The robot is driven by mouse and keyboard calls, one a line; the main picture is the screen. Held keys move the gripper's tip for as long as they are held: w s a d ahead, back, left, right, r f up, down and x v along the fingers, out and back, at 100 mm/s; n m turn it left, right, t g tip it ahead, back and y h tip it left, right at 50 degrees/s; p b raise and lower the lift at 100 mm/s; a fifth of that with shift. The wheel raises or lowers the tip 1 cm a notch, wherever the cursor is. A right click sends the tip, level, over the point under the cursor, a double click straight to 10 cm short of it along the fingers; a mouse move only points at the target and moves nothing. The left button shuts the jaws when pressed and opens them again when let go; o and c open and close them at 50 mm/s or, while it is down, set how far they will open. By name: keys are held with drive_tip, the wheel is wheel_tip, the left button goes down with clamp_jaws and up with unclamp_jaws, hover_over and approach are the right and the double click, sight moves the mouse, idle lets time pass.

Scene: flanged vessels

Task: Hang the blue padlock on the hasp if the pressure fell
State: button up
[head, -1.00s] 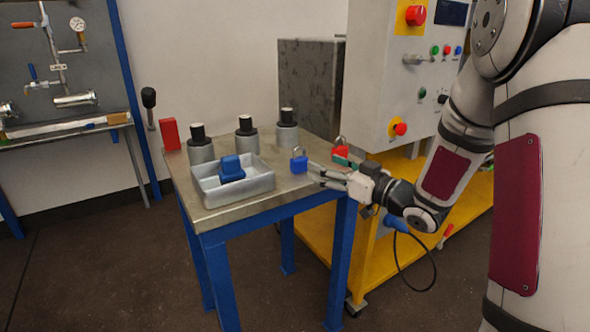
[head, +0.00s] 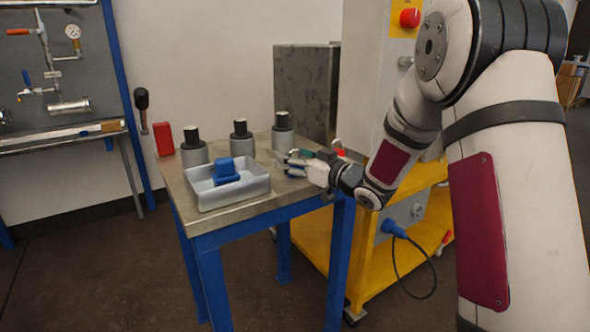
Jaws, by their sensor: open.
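My gripper (head: 284,163) is open over the right part of the small metal-topped table, its fingers pointing left. A red padlock (head: 340,150) shows partly behind my gripper at the table's right end. A round pressure gauge (head: 72,31) is on the pipe panel (head: 100,60) at the back left; its needle is too small to read. I cannot make out a hasp.
A grey tray (head: 203,199) with a blue object (head: 226,171) in it stands at the table's front left. Several dark-topped grey cylinders (head: 240,146) line the back, beside a red block (head: 164,139). A yellow cart (head: 400,250) stands close on the right.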

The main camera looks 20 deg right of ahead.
drive_tip(key=c, duration=1.4)
drive_tip(key=shift+c, duration=0.2)
drive_tip(key=shift+r+p, duration=0.45)
drive_tip(key=shift+r, duration=0.4)
wheel_tip(320, 180, up, 2)
drive_tip(key=shift+r+p, duration=0.1)
drive_tip(key=shift+p, duration=0.5)
drive_tip(key=p+v, duration=0.1)
drive_tip(key=v, duration=0.4)
drive_tip(key=a+p+v, duration=0.1)
drive_tip(key=v, duration=0.4)
drive_tip(key=s+r+p+v, duration=0.1)
drive_tip(key=v, duration=0.5)
drive_tip(key=shift+a+r, duration=0.1)
drive_tip(key=shift+a, duration=0.35)
